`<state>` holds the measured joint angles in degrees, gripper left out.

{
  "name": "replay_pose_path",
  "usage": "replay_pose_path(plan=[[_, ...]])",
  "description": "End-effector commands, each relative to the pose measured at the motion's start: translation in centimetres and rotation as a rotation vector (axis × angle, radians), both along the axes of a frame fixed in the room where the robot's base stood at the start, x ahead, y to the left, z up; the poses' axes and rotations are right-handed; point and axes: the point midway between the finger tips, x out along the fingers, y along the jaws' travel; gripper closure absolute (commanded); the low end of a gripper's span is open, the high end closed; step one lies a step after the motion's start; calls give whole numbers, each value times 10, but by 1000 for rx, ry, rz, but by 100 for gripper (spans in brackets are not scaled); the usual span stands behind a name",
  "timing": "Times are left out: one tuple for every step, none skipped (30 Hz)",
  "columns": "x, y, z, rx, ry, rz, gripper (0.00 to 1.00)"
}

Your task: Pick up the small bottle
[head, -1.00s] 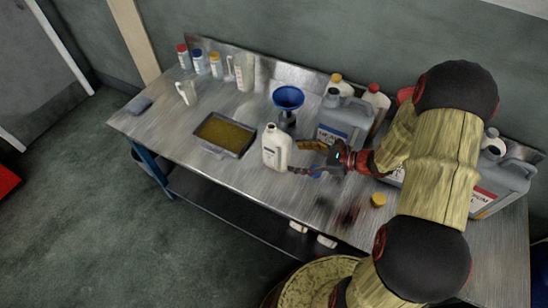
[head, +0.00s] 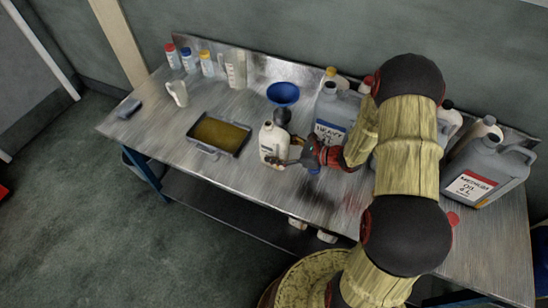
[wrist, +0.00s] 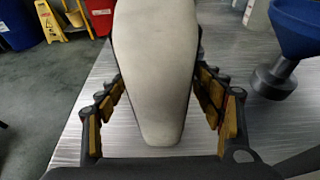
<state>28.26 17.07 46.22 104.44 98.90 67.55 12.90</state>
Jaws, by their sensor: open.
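The small white bottle (head: 268,142) stands upright on the metal table, just right of the tray of oil. In the wrist view the pale bottle (wrist: 155,70) fills the middle, between the two fingers. My gripper (head: 285,163) is at the bottle's right side in the head view. In the wrist view my gripper (wrist: 163,100) is open, with one finger on each side of the bottle. The left finger looks apart from the bottle near its tip. I cannot tell whether either finger touches it.
A blue funnel (head: 283,93) stands behind the bottle, close to the right finger in the wrist view (wrist: 300,30). The oil tray (head: 219,134) is to the left. Large grey jugs (head: 335,115) stand at the right. The table's front left is clear.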

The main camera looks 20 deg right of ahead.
Motion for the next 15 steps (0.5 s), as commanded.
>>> replay_pose_path(plan=[[3, 4, -3, 0, 0, 2, 32], [4, 6, -3, 0, 0, 1, 32], [6, 7, -4, 0, 0, 0, 32], [6, 7, -4, 0, 0, 0, 32], [7, 8, -4, 0, 0, 0, 32], [7, 8, -4, 0, 0, 0, 32], [7, 8, -4, 0, 0, -1, 32], [7, 8, -3, 0, 0, -1, 32], [7, 8, -3, 0, 0, -1, 32], [7, 7, -3, 0, 0, -1, 32], [7, 7, -3, 0, 0, -1, 33], [7, 7, -3, 0, 0, -1, 35], [7, 7, -3, 0, 0, -1, 37], [7, 7, -3, 0, 0, -1, 39], [7, 7, -3, 0, 0, -1, 41]])
